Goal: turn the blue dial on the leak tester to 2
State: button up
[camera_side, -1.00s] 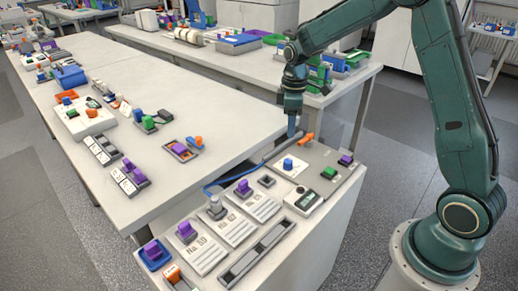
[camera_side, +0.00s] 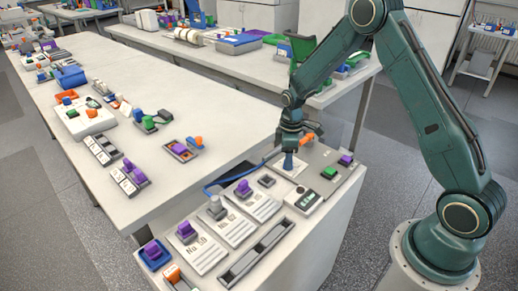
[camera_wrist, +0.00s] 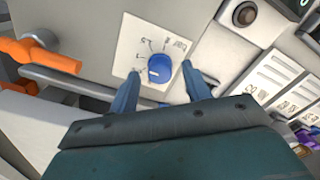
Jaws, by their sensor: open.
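The blue dial (camera_wrist: 159,69) sits on a white plate (camera_wrist: 134,47) with dark printed marks around it, on the leak tester. A pale pointer mark shows on the dial's face, but the digits are too blurred to read. My gripper (camera_wrist: 162,88) has its two blue fingers apart, one on each side of the dial, with a gap on either side visible in the wrist view.
An orange handle (camera_side: 307,139) is beside the plate, close to my gripper. A green button (camera_side: 329,172) and a purple knob (camera_side: 345,160) stand to the right. A small display module (camera_side: 304,200) is in front. A grey bar runs behind the fingers in the wrist view.

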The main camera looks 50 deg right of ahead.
jog(key=shift+f, duration=0.25)
jog(key=c, duration=1)
